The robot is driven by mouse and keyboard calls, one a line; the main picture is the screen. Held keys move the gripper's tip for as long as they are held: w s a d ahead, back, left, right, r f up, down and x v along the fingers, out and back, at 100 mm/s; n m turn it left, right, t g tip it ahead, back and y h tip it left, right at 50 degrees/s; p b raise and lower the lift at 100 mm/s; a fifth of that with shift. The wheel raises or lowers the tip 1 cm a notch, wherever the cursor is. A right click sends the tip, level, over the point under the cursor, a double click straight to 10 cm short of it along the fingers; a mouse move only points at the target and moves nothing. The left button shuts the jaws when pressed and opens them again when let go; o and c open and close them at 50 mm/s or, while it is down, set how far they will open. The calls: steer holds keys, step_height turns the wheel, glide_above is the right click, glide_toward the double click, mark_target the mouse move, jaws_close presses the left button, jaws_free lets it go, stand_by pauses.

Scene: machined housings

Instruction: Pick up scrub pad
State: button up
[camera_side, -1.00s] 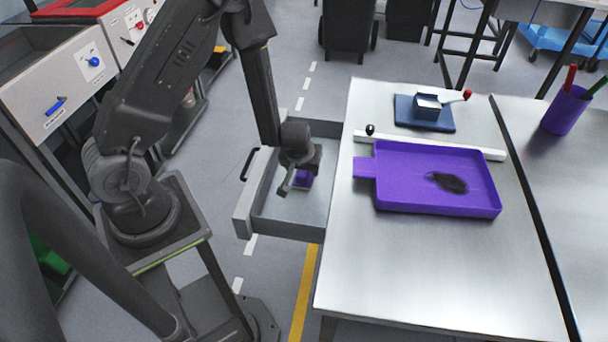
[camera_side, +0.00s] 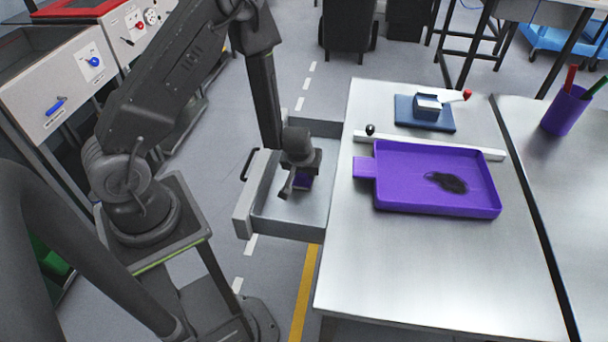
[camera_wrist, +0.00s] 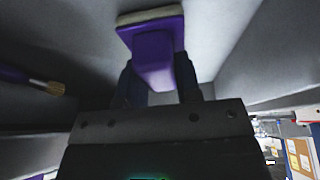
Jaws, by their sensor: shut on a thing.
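The scrub pad (camera_wrist: 153,50) has a purple grip block on a purple base with a pale edge layer. In the wrist view it sits between the two fingers of my gripper (camera_wrist: 160,85), which is shut on its grip block. My gripper hides part of the pad there. I cannot tell whether the pad touches the drawer floor.
The drawer walls stand close around my gripper. A brush (camera_wrist: 35,80) with a purple handle lies in the drawer. To the right, a metal table (camera_side: 400,270) bears a purple tray (camera_side: 390,197) with a dark patch, a white bar (camera_side: 480,152) and a blue block stand (camera_side: 425,112).

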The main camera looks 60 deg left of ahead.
steer(key=shift+r, duration=0.15)
step_height(320, 180, up, 28)
stand_by(1.0)
